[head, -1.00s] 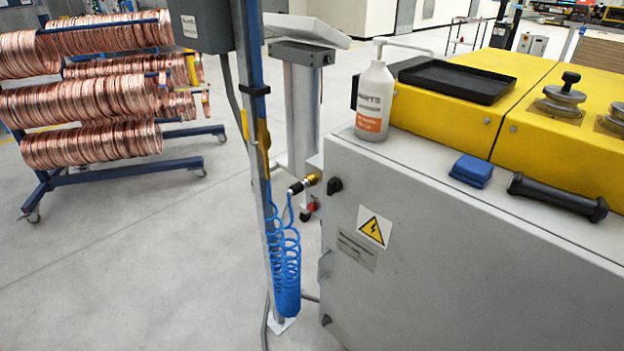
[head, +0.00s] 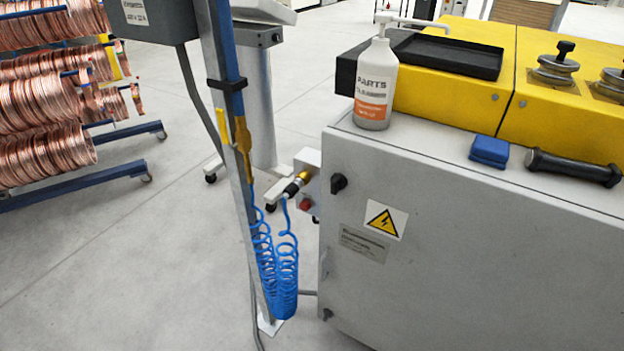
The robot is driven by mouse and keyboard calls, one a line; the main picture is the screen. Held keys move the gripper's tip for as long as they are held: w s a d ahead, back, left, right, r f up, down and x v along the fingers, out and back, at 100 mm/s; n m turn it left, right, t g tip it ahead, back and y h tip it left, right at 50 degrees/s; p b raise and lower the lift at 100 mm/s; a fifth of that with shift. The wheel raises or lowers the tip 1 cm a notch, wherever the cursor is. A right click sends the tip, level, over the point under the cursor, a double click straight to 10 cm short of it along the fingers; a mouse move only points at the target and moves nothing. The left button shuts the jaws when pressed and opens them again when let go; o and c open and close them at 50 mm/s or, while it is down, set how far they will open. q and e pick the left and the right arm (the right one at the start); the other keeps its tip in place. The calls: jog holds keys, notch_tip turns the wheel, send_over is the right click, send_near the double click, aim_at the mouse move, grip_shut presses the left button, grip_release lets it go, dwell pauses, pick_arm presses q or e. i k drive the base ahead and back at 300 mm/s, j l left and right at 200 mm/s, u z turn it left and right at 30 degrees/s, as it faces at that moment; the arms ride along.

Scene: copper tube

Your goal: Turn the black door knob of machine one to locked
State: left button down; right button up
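The machine (head: 450,250) is a grey cabinet with a yellow top section, on the right of the head view. A black door knob (head: 339,183) sits near the upper left corner of its grey door, left of the yellow warning sign (head: 385,219). Its handle looks roughly upright, but its exact angle is too small to tell. No label marks which machine this is. Neither of my grippers shows in the head view.
A post (head: 235,150) with a coiled blue air hose (head: 277,270) stands just left of the cabinet. Copper coils (head: 45,105) hang at left.

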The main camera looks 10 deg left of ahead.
aim_at(338, 181)
jog(key=i+j, duration=0.1)
jog(key=j, duration=0.6)
jog(key=i+j+z, duration=0.15)
jog(key=j, duration=0.55)
jog(key=k, duration=0.05)
